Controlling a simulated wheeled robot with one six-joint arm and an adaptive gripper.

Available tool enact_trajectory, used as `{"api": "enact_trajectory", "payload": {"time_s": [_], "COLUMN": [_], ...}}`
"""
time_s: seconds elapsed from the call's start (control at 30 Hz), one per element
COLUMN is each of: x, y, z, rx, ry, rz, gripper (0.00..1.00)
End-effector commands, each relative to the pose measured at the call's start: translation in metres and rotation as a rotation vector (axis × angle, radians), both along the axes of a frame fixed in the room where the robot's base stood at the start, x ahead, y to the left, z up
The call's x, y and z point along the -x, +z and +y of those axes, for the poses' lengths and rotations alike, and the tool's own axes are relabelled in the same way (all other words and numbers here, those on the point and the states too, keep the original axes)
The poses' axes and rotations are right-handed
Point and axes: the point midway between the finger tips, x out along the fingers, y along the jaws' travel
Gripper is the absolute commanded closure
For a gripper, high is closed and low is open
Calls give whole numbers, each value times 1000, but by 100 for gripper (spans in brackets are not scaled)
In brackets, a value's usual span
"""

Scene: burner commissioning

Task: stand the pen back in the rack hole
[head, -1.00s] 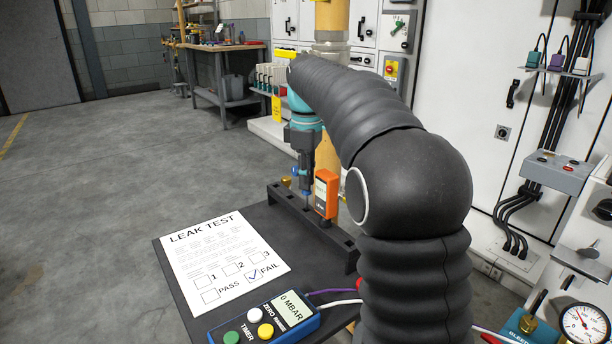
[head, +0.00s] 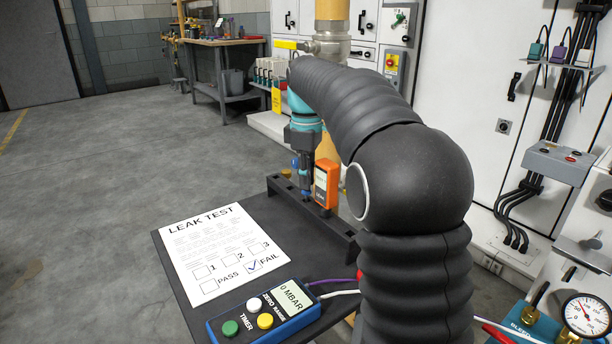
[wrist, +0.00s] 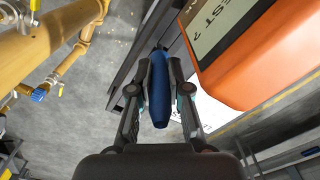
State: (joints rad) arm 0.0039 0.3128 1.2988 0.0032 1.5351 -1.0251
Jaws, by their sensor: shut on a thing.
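My gripper (head: 305,172) hangs nose down over the black rack (head: 335,236), close beside an orange instrument. In the wrist view my gripper (wrist: 160,80) is shut on the blue pen (wrist: 160,98), with one finger on each side. The pen lies along the fingers and points down towards the rack. Its lower end is hard to make out in the head view. I cannot tell whether it is over a hole or in one.
The orange instrument (head: 326,184) stands right next to my gripper. A leak test sheet (head: 222,250) and a blue meter (head: 265,312) lie on the dark table. A yellow pipe (wrist: 50,40) runs close by. A pressure gauge (head: 585,314) is at the lower right.

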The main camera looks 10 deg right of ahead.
Motion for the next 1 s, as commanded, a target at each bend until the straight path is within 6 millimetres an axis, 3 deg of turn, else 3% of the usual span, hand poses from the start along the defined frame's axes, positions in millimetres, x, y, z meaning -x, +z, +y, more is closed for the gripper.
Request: {"api": "enact_trajectory", "payload": {"time_s": [0.77,0.8,0.9,1.0], "x": [0,0,0,0], "y": [-21,-20,-19,-19], "z": [0,0,0,0], "rx": [0,0,0,0], "ry": [0,0,0,0], "rz": [0,0,0,0], "gripper": [100,76,54,54]}}
